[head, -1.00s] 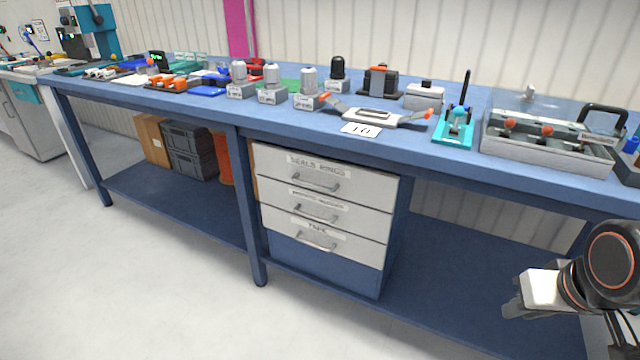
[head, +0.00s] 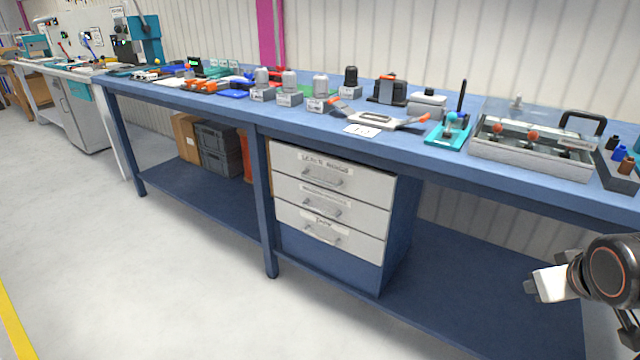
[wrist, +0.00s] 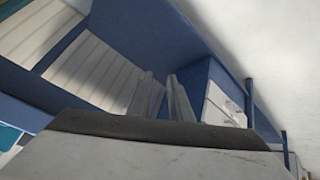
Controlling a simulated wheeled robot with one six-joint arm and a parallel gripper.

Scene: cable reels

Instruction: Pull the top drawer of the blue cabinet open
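The blue cabinet (head: 399,230) stands under the bench, with three pale drawers in its front. The top drawer (head: 372,184) looks shut, flush with those below, and carries a label and a grey bar handle (head: 322,181). My gripper (head: 528,287) is at the lower right in the head view, well apart from the cabinet and touching nothing. In the wrist view, its two fingers (wrist: 163,92) stand with a narrow gap and nothing between them. The drawer fronts (wrist: 222,106) show beyond them to the right, tilted and small.
The blue workbench (head: 228,105) holds several tools and a clear-lidded case (head: 535,156). A bench leg (head: 264,205) stands just left of the drawers. Grey crates (head: 218,150) sit on the lower shelf (head: 195,205). The floor (head: 150,270) in front is clear.

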